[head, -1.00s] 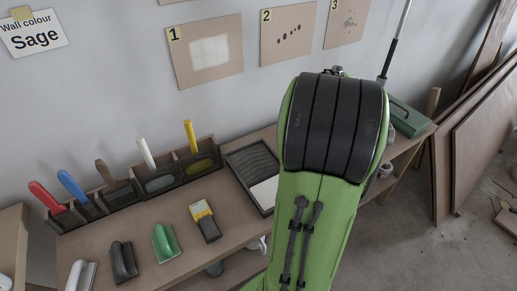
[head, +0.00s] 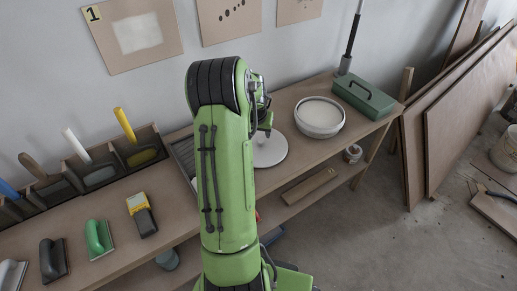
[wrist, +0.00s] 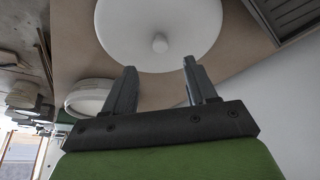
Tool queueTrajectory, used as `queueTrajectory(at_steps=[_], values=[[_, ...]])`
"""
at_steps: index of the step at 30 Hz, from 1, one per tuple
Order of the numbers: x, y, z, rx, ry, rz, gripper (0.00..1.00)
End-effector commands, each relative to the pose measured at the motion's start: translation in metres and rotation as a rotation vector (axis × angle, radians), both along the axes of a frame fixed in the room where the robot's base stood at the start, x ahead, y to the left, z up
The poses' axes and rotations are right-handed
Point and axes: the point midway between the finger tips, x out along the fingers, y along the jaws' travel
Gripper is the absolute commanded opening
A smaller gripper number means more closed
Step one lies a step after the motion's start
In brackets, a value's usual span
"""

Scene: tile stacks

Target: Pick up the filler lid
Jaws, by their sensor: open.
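The filler lid (head: 270,151) is a round, pale disc lying flat on the bench, partly hidden behind my arm in the head view. In the wrist view the lid (wrist: 140,18) fills the top middle, with its small round knob (wrist: 160,43) near its lower edge. My gripper (wrist: 159,69) is open and empty, its two fingers pointing toward the lid, with the knob between their lines and beyond the tips. In the head view my gripper (head: 264,126) is mostly hidden, above the lid.
A round tub with pale filler (head: 320,115) stands right of the lid; it also shows in the wrist view (wrist: 88,98). A green toolbox (head: 364,96) sits at the bench's right end. A dark tray (head: 184,155) lies left of the lid, partly behind my arm.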

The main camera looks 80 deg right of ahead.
Motion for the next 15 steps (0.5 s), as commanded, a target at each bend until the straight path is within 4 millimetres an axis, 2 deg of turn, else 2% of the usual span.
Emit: queueTrajectory(at_steps=[1,7,12,15], values=[[0.0,-0.004,-0.014,0.003,0.0,0.0,0.57],[0.001,-0.014,-0.036,0.0,-0.001,0.0,0.57],[0.003,-0.028,-0.067,0.001,0.0,0.0,0.57],[0.003,-0.033,-0.076,0.0,-0.001,0.0,0.57]])
